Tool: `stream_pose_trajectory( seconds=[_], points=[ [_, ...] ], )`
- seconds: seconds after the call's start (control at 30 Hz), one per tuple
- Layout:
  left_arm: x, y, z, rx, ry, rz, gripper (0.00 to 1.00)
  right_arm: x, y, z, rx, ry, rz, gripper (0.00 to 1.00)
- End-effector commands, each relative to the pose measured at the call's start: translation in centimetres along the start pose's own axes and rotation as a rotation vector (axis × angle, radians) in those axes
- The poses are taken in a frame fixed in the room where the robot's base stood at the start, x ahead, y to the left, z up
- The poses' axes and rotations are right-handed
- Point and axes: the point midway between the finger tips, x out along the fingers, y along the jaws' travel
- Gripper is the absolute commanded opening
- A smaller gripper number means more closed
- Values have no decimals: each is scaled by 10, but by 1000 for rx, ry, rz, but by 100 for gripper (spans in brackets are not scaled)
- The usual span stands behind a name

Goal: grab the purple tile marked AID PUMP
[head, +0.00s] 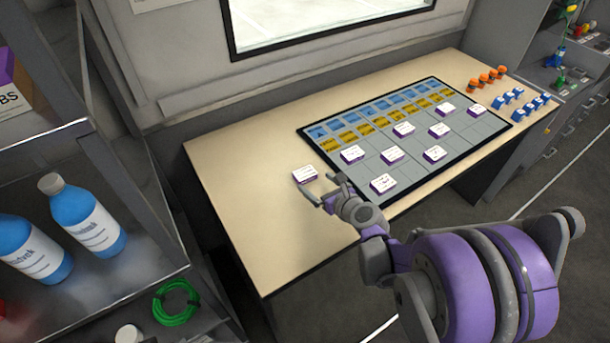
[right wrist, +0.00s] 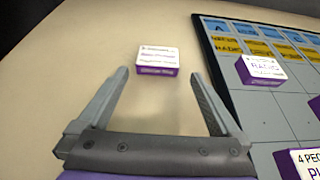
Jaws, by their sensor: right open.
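A purple tile with a white top (head: 304,174) lies alone on the bare tan table, left of the grey board. It also shows in the right wrist view (right wrist: 156,56), with several lines of print too blurred to read, so I cannot confirm AID PUMP. My right gripper (head: 322,187) is open and empty, low over the table. In the right wrist view its fingertips (right wrist: 158,79) point at the tile, which lies just beyond them and roughly centred. I cannot tell the exact height of the fingers. My left gripper is not in view.
The grey board (head: 420,172) with blue and yellow header cards holds several similar purple-and-white tiles. Orange pieces (head: 486,77) and blue pieces (head: 512,96) stand at the table's far right. A shelf with blue bottles (head: 85,215) is on the left.

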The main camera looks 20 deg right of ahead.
Motion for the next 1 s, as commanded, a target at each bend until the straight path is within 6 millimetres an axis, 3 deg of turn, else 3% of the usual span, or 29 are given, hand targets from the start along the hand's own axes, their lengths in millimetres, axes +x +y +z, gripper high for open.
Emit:
stream_pose_trajectory(
  seconds=[0.27, 0.57, 1.0],
  points=[
    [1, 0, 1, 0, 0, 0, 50, 40, 3, 2, -2, 0, 1, 100],
    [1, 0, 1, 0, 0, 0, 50, 44, 3, 2, -2, 0, 0, 100],
    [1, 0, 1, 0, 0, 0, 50, 44, 3, 2, -2, 0, 0, 23]
  ],
)
